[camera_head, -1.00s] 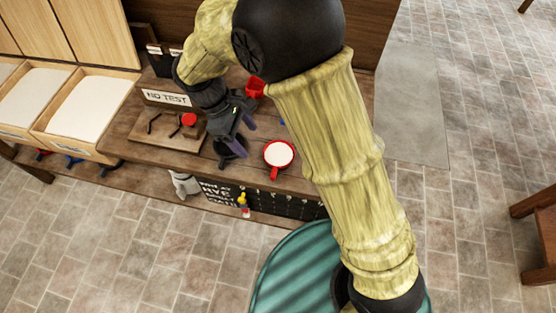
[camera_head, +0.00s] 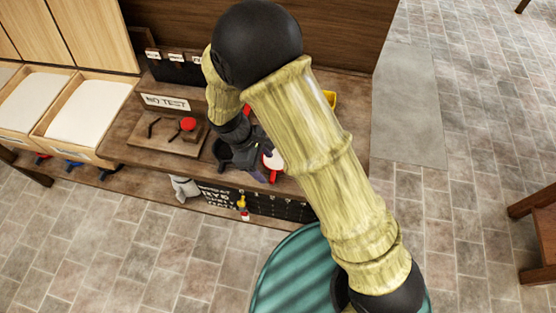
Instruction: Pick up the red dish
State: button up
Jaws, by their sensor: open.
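The red dish (camera_head: 274,175) with white contents is on the wooden counter, just left of my forearm. My gripper and arm cover much of it, and only part of its white inside and red edge shows. My gripper (camera_head: 262,172) is open and points down at the dish's left side. I cannot tell whether the fingers touch it or straddle its rim.
A wooden stand with a "NO TEST" sign (camera_head: 166,102) and a red knob (camera_head: 188,123) is further left. A yellow item (camera_head: 330,98) stands behind my arm. Trays of white material (camera_head: 88,108) are at left.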

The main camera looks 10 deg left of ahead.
aim_at(273, 175)
jog(key=shift+s+d+f, duration=0.15)
jog(key=shift+d+f, duration=0.05)
jog(key=shift+f, duration=0.2)
jog(key=shift+d+f, duration=0.1)
jog(key=shift+f, duration=0.05)
jog(key=shift+w+a+p+x, duration=0.1)
jog(key=shift+w+p+x, duration=0.1)
jog(key=shift+x, duration=0.6)
jog(key=shift+w+a+p+x, duration=0.1)
jog(key=shift+p+x, duration=0.05)
jog(key=shift+x, duration=0.65)
jog(key=shift+w+a+p+x, duration=0.1)
jog(key=shift+w+p+x, duration=0.1)
jog(key=shift+x, duration=0.6)
jog(key=shift+f, duration=0.1)
jog(key=c, duration=1.2)
